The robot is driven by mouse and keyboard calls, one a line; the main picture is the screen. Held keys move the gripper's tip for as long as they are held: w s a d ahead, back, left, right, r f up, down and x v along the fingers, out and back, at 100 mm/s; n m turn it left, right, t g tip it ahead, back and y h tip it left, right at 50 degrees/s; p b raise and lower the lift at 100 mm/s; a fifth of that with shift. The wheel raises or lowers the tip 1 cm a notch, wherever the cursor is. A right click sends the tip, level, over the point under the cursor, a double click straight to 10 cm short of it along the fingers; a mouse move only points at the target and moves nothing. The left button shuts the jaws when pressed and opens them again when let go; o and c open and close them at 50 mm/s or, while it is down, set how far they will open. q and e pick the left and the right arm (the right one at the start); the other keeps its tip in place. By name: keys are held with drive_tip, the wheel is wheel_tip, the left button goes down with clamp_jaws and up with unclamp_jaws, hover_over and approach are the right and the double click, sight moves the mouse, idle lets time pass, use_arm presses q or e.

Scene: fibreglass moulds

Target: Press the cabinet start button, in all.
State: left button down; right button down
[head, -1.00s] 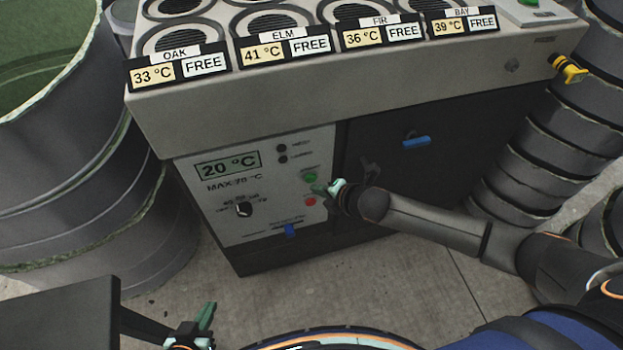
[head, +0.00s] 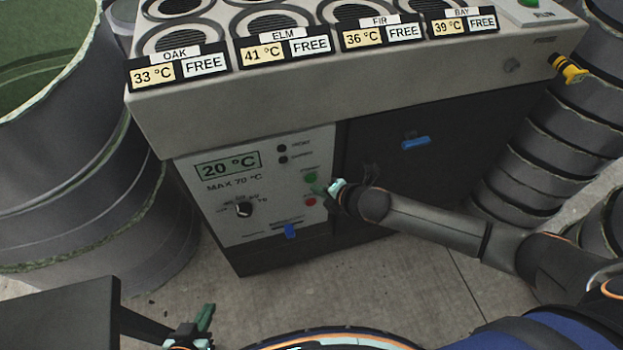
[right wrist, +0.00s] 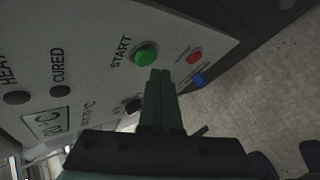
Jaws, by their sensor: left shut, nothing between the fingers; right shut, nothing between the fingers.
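The cabinet's control panel (head: 232,220) is on the front left of the grey unit. Its display reads 20 °C. The green start button (head: 310,178) sits above a red button (head: 310,202); in the right wrist view the start button (right wrist: 145,55) is labelled START, with the red button (right wrist: 194,57) beside it. My right gripper (head: 318,189) is shut and empty, close to the panel. In the right wrist view its fingertips (right wrist: 160,73) are just beside the green button; contact cannot be told. My left gripper (head: 207,312) is shut and empty, low at the left.
The HEAT and CURED lamps (head: 282,148) are dark. A dial (head: 244,209) and a blue tab (head: 290,231) are lower on the panel. A blue handle (head: 416,143) is on the dark door. Grey drums stand left and right. A yellow-black plug (head: 567,68) is at the upper right.

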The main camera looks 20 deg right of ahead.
idle(0.6)
drive_tip(key=shift+w, duration=0.1)
drive_tip(key=shift+w, duration=0.35)
idle(0.4)
drive_tip(key=shift+w, duration=0.4)
idle(0.6)
drive_tip(key=shift+s+p, duration=0.65)
drive_tip(key=shift+s, duration=0.15)
